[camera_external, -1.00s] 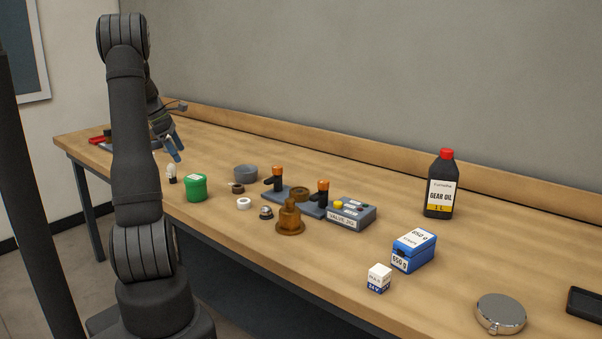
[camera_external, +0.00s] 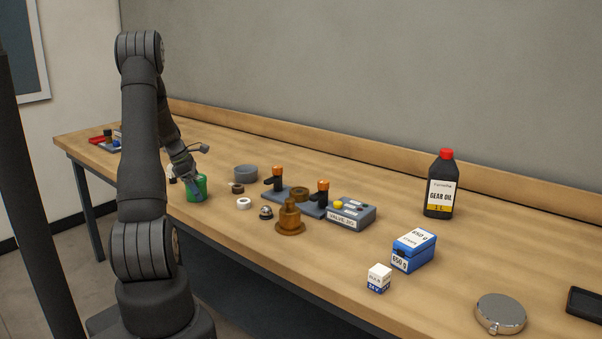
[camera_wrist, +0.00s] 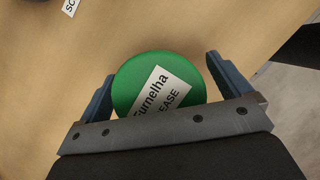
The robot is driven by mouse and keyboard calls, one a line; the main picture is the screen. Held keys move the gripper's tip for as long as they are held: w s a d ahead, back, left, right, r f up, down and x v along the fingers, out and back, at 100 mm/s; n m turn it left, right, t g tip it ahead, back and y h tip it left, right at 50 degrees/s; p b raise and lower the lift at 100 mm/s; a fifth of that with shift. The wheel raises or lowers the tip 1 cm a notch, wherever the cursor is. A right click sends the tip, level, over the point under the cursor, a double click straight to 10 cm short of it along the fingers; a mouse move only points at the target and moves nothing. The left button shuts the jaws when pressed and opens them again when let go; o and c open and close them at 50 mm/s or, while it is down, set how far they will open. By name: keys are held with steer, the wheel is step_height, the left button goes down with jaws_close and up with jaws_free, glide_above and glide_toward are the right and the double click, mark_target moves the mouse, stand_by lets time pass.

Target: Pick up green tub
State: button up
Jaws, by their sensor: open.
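The green tub (camera_external: 199,191) stands on the workbench near its front edge, left of the other parts. In the wrist view the tub's round green lid (camera_wrist: 150,72) with a white label sits between my two blue fingers. My gripper (camera_external: 190,181) is open and comes down over the tub from above, with a finger on either side of the lid in the wrist view (camera_wrist: 158,78). I cannot tell whether a finger touches it. The arm and gripper hide part of the tub in the external view.
A white ring (camera_external: 244,203), a brown ring (camera_external: 237,188) and a grey bowl (camera_external: 246,173) lie just right of the tub. A small bulb-like item (camera_external: 172,179) stands behind it, partly hidden. The valve jig (camera_external: 351,214) is farther right.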

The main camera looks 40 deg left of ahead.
steer(key=shift+w+f, duration=0.1)
steer(key=shift+f, duration=0.05)
steer(key=c, duration=1.3)
steer(key=shift+c, duration=0.2)
